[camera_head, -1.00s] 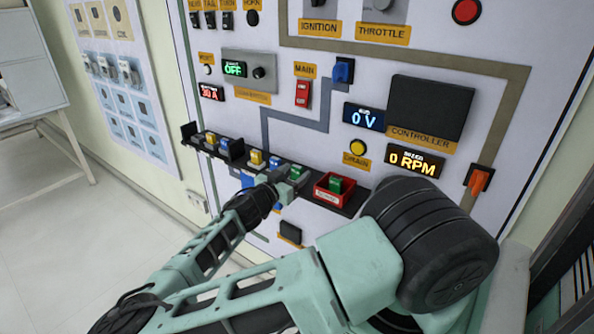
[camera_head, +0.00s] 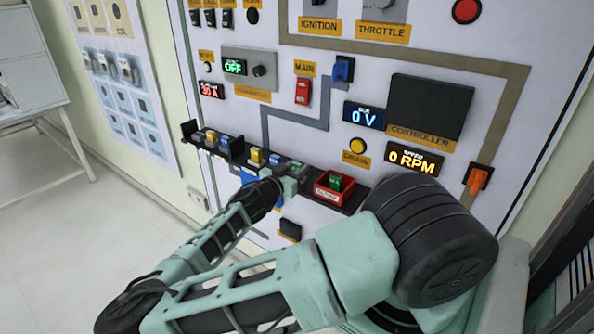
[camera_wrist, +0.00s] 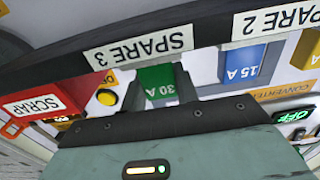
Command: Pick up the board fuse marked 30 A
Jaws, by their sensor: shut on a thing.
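The green board fuse marked 30 A (camera_wrist: 157,83) shows in the wrist view, behind the SPARE 3 label on the shelf's edge. My gripper (camera_wrist: 160,98) is shut on it, with the fuse between its fingers; the fingers are mostly hidden by the gripper's dark front edge. In the head view my gripper (camera_head: 289,184) is at the shelf's front, and only a little of the green fuse (camera_head: 297,167) shows past it. I cannot tell whether the fuse still touches the shelf.
A blue fuse marked 15 A (camera_wrist: 236,63) stands beside it at SPARE 2. A red SCRAP tray (camera_head: 324,195) holding another green fuse (camera_head: 335,182) is close on the right. A yellow fuse (camera_head: 257,156) and a black holder (camera_head: 232,153) with several fuses are left. The panel is right behind.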

